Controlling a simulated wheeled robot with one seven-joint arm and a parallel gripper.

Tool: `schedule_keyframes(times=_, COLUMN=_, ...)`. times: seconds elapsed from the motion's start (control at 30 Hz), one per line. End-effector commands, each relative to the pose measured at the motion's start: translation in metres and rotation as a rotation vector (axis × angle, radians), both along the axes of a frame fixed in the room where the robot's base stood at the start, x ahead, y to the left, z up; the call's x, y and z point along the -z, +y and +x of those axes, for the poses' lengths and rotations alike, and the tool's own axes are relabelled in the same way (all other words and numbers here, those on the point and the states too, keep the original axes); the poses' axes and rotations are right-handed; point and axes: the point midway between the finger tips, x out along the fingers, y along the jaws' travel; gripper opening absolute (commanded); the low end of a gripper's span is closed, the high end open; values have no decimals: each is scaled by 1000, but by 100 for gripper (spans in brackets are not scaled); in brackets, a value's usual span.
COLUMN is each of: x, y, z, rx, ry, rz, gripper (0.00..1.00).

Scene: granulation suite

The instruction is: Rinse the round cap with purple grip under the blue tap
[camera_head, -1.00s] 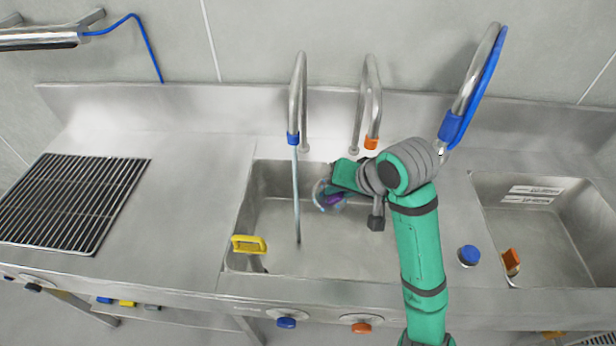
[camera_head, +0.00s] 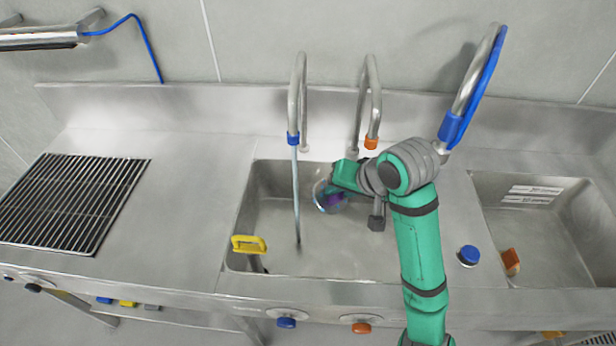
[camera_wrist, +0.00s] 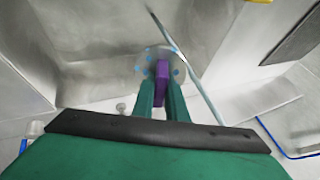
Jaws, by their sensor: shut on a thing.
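The round cap (camera_head: 322,195) is a clear disc with blue marks and a purple grip (camera_head: 335,199). My gripper (camera_head: 341,190) is shut on the purple grip and holds the cap inside the middle sink. In the wrist view the purple grip (camera_wrist: 161,75) sits between my green fingertips (camera_wrist: 160,92), with the disc (camera_wrist: 178,60) beyond it. The blue tap (camera_head: 293,138) has a blue-collared spout, and a thin water stream (camera_head: 296,195) runs from it into the sink. In the head view the cap is right of the stream, apart from it. My gripper partly hides the cap.
The middle sink (camera_head: 262,215) has a yellow-handled item (camera_head: 249,244) at its left front rim. An orange-collared tap (camera_head: 371,142) stands close to my wrist. A blue-and-steel hose (camera_head: 470,95) rises behind my arm. A blue knob (camera_head: 469,255) and second sink (camera_head: 560,250) are at right.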

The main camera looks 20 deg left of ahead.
Motion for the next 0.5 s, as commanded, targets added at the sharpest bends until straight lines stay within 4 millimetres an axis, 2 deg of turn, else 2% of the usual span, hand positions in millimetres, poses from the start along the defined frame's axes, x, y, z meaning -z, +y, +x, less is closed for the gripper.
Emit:
schedule_keyframes(times=0.3, x=-1, y=-1, z=0, rx=0, ry=-1, rz=0, gripper=0)
schedule_keyframes(times=0.5, x=-10, y=-11, z=-4, rx=1, ry=-2, rz=1, gripper=0)
